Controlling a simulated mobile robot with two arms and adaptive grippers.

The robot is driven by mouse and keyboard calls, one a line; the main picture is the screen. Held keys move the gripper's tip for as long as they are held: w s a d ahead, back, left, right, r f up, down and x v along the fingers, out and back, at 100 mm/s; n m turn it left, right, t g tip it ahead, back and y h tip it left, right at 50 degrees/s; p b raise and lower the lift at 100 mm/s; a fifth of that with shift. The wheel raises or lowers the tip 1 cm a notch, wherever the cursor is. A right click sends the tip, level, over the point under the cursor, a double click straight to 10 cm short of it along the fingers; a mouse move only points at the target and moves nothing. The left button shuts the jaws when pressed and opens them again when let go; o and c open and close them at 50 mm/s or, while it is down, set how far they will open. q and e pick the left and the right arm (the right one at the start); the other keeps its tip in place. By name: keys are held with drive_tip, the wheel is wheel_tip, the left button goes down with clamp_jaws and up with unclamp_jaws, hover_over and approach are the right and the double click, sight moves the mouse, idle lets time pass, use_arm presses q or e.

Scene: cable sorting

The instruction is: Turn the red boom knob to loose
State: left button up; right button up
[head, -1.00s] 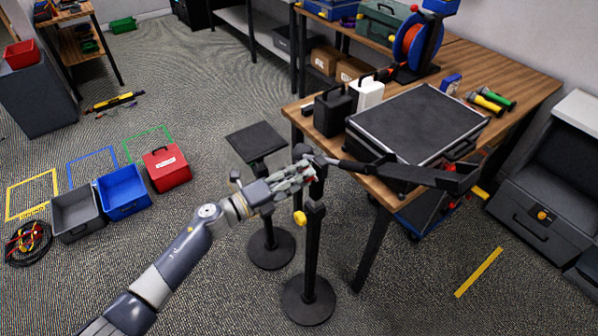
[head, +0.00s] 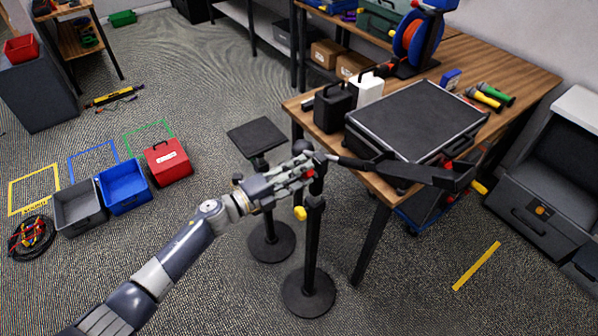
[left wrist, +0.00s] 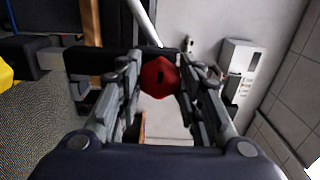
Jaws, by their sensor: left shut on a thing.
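The red boom knob (left wrist: 159,76) sits between the two fingers of my left gripper (left wrist: 160,88) in the left wrist view, with a dark mark on its face. In the head view a bit of the red knob (head: 310,173) shows at the fingertips. My left gripper (head: 305,170) is shut on it at the top of a black stand (head: 312,240). The black boom (head: 400,172) reaches right from the stand's head, past the table's front edge. A yellow knob (head: 300,213) is lower on the stand. My right gripper is not in view.
A wooden table (head: 530,85) holds a black flat case (head: 420,115), a black jug (head: 333,108) and a white jug (head: 368,90). A second stand with a square plate (head: 256,138) is close behind my left arm. Grey, blue and red bins (head: 168,165) stand on the floor at left.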

use_arm(q)
drive_tip(key=shift+a, duration=0.1)
drive_tip(key=o, duration=1.1)
drive_tip(key=shift+w, duration=0.1)
drive_tip(key=shift+c, duration=0.2)
drive_tip(key=v, duration=1.2)
